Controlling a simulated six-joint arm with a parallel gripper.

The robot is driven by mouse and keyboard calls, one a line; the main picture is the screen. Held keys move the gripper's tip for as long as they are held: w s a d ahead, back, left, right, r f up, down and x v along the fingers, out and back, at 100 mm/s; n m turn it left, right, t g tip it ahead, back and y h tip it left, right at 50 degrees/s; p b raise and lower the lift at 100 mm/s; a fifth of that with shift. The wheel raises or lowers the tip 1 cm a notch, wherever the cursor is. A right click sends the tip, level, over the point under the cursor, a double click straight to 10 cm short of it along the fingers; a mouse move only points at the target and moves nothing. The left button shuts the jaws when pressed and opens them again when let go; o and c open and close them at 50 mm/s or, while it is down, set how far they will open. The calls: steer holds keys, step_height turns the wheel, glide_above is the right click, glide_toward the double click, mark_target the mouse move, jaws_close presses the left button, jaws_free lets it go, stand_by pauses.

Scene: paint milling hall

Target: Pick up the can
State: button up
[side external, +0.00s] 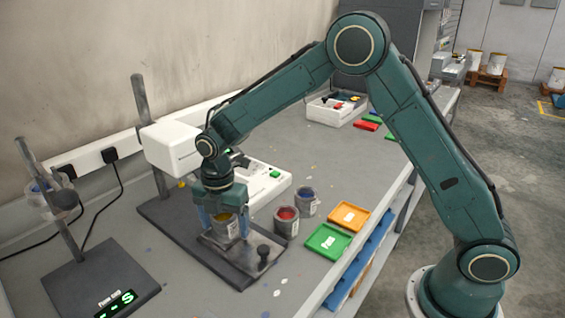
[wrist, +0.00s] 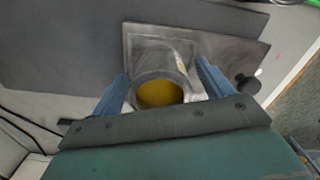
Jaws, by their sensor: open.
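A metal can with yellow paint inside (side external: 222,228) stands upright on a square plate on the dark base of a bench device. In the wrist view the can (wrist: 160,93) shows from above, its open mouth between the two blue fingers. My gripper (side external: 223,220) is lowered over the can with one finger on each side. In the wrist view my gripper (wrist: 162,85) is open, with a gap visible beside the can. The fingers partly hide the can in the side view.
A can of red paint (side external: 286,222) and a can of blue paint (side external: 307,202) stand to the right. Green (side external: 328,241) and orange (side external: 349,217) trays lie near the bench edge. A black knob (side external: 263,252) rises from the base. A white device head (side external: 172,147) stands close behind my wrist.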

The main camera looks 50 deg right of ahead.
steer(key=shift+c, duration=0.2)
steer(key=c, duration=1.1)
steer(key=shift+r, duration=0.15)
step_height(320, 180, up, 20)
stand_by(0.4)
